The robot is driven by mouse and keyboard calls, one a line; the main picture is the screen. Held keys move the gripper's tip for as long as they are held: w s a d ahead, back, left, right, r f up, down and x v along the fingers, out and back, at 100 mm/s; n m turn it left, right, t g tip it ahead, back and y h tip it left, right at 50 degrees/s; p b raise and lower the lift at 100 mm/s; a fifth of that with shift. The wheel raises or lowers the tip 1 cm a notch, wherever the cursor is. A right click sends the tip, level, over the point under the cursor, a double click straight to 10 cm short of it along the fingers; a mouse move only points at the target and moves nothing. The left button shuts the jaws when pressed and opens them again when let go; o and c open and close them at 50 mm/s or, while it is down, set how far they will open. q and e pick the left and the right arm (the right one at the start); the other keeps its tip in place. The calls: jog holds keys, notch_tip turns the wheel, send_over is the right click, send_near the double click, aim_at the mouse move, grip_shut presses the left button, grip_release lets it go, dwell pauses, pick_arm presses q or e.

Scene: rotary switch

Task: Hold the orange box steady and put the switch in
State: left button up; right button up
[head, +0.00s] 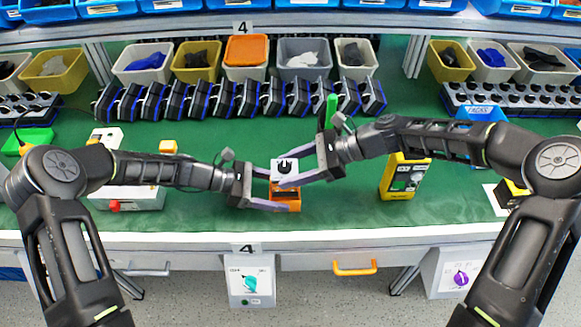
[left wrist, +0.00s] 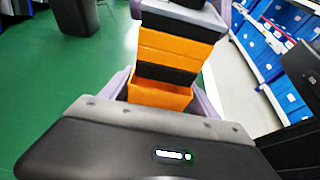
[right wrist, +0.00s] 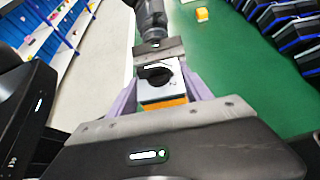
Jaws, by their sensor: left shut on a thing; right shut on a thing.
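The orange box (head: 287,205) stands near the front edge of the green table. My left gripper (head: 278,205) is shut on the box's lower part; the orange sides with black bands show in the left wrist view (left wrist: 172,60). The switch (head: 284,168), a light square plate with a black knob, sits at the top of the box. My right gripper (head: 286,166) is shut on the switch, fingers on either side of it, as the right wrist view shows (right wrist: 158,78). Whether the switch is fully seated in the box cannot be told.
A row of black and blue devices (head: 240,98) stands behind, with bins (head: 247,55) farther back. A yellow meter (head: 404,176) stands to the right. A white box with a red button (head: 130,196) is to the left. An orange drawer handle (head: 354,267) is below the table edge.

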jog(key=shift+f, duration=0.15)
dwell(0.5)
jog(key=shift+f, duration=2.5)
jog(key=o, duration=1.4)
jog(key=shift+c, duration=0.2)
jog(key=shift+o, duration=0.5)
jog(key=shift+w+d+r, duration=0.1)
jog(key=shift+d+r, duration=0.1)
jog(key=shift+d, duration=0.25)
jog(key=v, duration=0.7)
pick_arm(q)
jog(key=o, duration=1.5)
